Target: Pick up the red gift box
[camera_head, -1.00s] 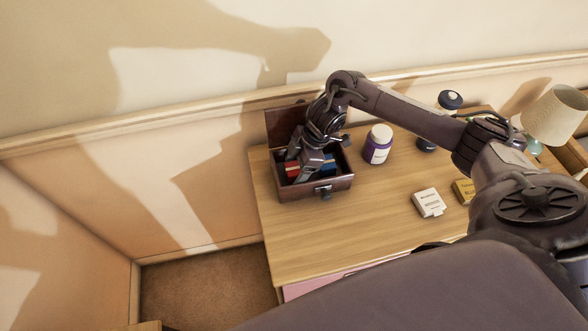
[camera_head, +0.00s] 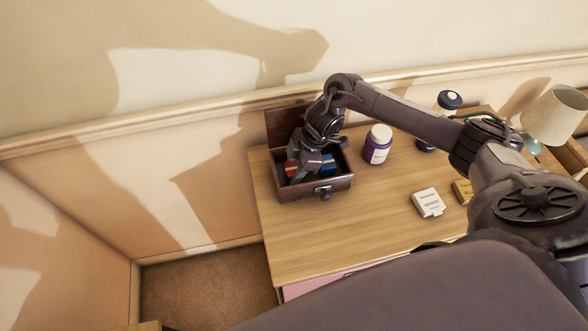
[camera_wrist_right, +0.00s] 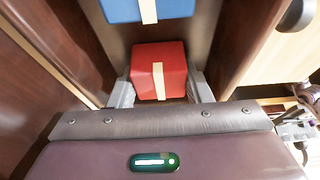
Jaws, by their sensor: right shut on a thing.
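The red gift box (camera_wrist_right: 175,70) with a pale ribbon sits inside the open dark wooden chest (camera_head: 335,187); in the head view only a small part of it (camera_head: 291,168) shows beside my gripper. My right gripper (camera_wrist_right: 160,92) reaches down into the chest and is shut on the red gift box, one finger on each side of it. A blue gift box (camera_wrist_right: 120,10) with a pale ribbon lies beside it, also in the chest; it shows in the head view too (camera_head: 327,162). My left gripper is not in view.
The chest stands at the left end of a wooden table (camera_head: 370,225). A purple and white jar (camera_head: 377,145) is right of the chest. Small white (camera_head: 427,203) and yellow (camera_head: 463,191) boxes, a dark-capped bottle (camera_head: 449,100) and a lamp (camera_head: 556,115) are farther right.

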